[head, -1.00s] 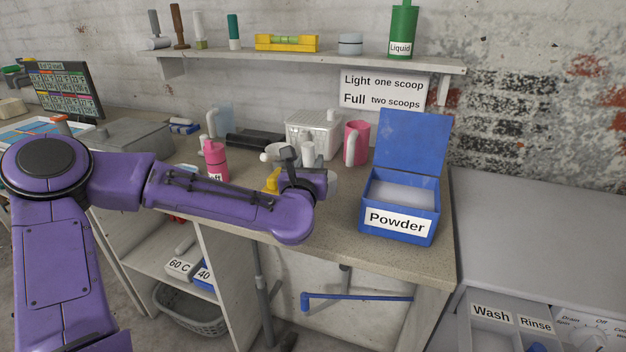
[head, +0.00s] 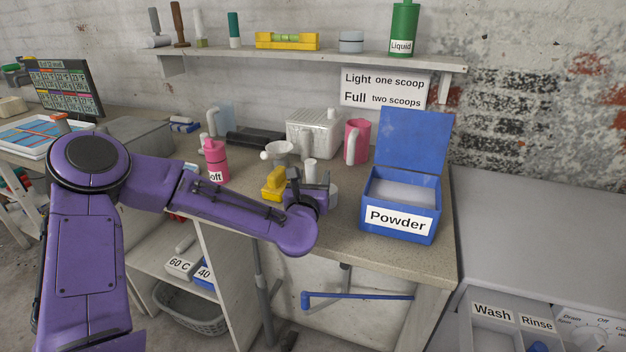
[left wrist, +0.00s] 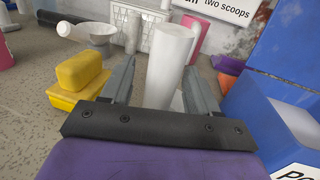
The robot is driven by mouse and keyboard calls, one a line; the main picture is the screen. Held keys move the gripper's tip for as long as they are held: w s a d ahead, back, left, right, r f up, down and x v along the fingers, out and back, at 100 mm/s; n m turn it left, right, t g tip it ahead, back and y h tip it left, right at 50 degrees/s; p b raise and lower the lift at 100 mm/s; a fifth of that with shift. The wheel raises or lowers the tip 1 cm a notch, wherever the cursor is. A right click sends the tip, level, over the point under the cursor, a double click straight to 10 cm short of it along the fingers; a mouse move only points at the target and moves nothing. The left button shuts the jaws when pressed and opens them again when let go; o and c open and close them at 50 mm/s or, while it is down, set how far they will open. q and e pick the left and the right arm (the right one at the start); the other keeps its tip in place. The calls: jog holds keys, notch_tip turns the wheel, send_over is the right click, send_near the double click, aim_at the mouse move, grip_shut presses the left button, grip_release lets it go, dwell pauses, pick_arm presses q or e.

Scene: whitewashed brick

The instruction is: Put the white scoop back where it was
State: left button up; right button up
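The white scoop stands on the worktop with a thick upright white handle (head: 310,173) and a round white cup (head: 333,193), partly hidden by my left gripper (head: 309,181). In the left wrist view the handle (left wrist: 172,62) stands between my left gripper's two grey fingers (left wrist: 158,72). They are spread apart, with a clear gap on the left side; the right finger is close to the handle, and I cannot tell if it touches. The handle's lower end and most of the cup are hidden there. My right gripper is not in view.
The blue powder box (head: 400,205), lid up, stands to the right. A yellow block on a yellow dish (head: 274,184) is close on the left. Behind are a white funnel-like bowl (head: 283,148), a white basket (head: 318,135) and a pink jug (head: 359,138). The worktop's front edge is near.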

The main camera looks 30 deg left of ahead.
pick_arm(q)
jog(key=shift+r, duration=0.1)
jog(key=shift+r+p, duration=0.2)
jog(key=shift+p, duration=0.15)
jog(key=b+v, duration=0.1)
jog(key=v, duration=0.3)
jog(key=b+v, duration=0.1)
jog(key=v, duration=0.3)
jog(key=shift+s+f, duration=0.1)
jog(key=shift+f, duration=0.1)
jog(key=p+v, duration=0.3)
jog(key=p, duration=0.2)
jog(key=shift+s+d+r, duration=0.15)
jog(key=shift+s+d, duration=0.05)
jog(key=shift+s, duration=0.15)
